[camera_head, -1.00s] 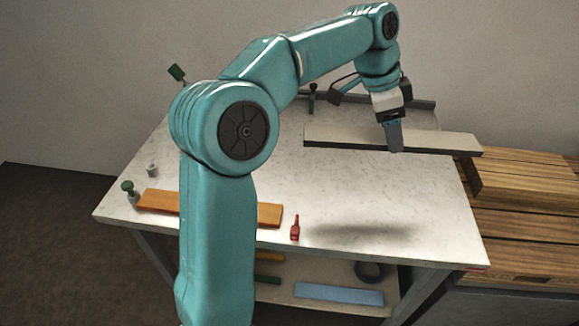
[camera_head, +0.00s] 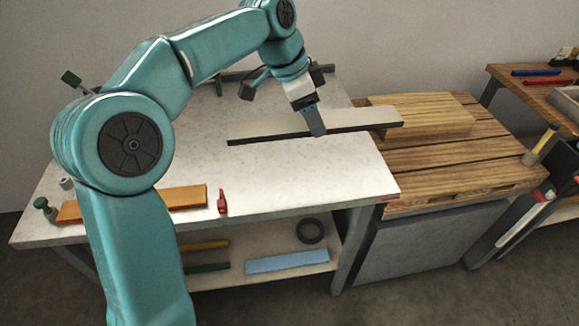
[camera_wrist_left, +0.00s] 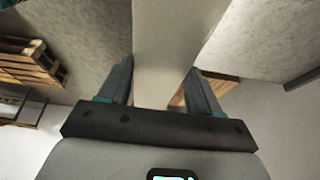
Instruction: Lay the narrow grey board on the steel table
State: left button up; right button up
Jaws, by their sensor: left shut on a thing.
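The narrow grey board (camera_head: 250,128) is long and flat, with a dark front edge. My left gripper (camera_head: 314,121) is shut on it near its middle. The board looks held above the pale top of the steel table (camera_head: 300,177), with its right end reaching over the wooden pallet; the exact gap is hard to tell. In the left wrist view the grey board (camera_wrist_left: 176,45) runs between the two fingers of the left gripper (camera_wrist_left: 160,88). My right gripper is not in view.
An orange board (camera_head: 185,197), a red clamp-like item (camera_head: 222,201) and green-topped items (camera_head: 45,207) stand at the table's left and front. A wooden pallet (camera_head: 440,165) with stacked boards (camera_head: 425,110) adjoins the right. A lower shelf holds a blue board (camera_head: 287,262).

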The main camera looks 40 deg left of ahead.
pick_arm(q)
jog(key=b, duration=0.2)
send_over(313, 183)
jog(key=a, duration=0.1)
jog(key=f, duration=0.9)
jog(key=s+f, duration=0.1)
jog(key=f, duration=0.3)
jog(key=shift+f, duration=0.35)
notch_tip(313, 183, down, 4)
jog(key=shift+r, duration=0.15)
jog(key=shift+w+f, duration=0.1)
jog(key=shift+f, duration=0.15)
jog(key=shift+f+b, duration=0.15)
jog(key=shift+b, duration=0.3)
jog(key=o, duration=1.2)
